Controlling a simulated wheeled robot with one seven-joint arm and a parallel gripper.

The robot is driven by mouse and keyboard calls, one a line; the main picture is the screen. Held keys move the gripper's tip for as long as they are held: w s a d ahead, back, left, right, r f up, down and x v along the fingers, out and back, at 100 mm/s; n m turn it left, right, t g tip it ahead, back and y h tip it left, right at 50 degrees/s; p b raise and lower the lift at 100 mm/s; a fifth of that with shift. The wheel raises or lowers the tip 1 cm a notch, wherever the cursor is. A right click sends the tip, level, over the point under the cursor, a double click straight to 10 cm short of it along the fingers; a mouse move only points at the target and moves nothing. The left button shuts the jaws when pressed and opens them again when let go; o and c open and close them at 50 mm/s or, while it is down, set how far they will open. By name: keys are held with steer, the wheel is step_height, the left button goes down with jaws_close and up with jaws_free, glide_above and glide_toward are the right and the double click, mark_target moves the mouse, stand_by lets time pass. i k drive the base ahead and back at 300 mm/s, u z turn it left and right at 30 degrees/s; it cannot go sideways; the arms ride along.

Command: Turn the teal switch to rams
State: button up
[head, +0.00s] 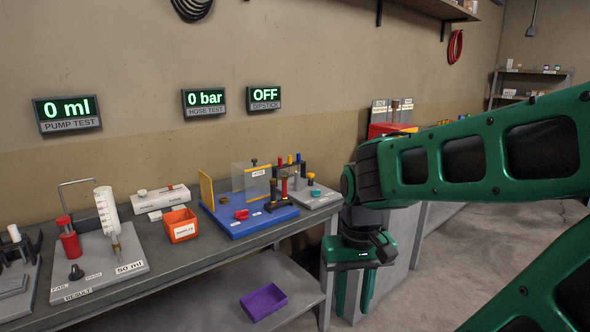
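A small teal knob (316,193), which looks like the teal switch, sits on a grey board (326,201) at the right end of the bench. Any label "rams" is too small to read. My gripper (354,312) hangs fingers down, right of the bench end and in front of a grey cabinet. It is to the right of the teal knob and nearer the camera, apart from it. Its two green fingers stand apart with nothing visible between them.
The grey bench (180,265) carries a blue board (250,222) with a clear upright panel, an orange bin (181,230) and a syringe board (100,270). A purple tray (263,301) lies on the lower shelf. The grey cabinet (400,250) stands behind my gripper.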

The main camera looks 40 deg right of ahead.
mark_target(315, 193)
steer(key=z, duration=0.6)
steer(key=i, duration=1.2)
steer(key=z, duration=0.4)
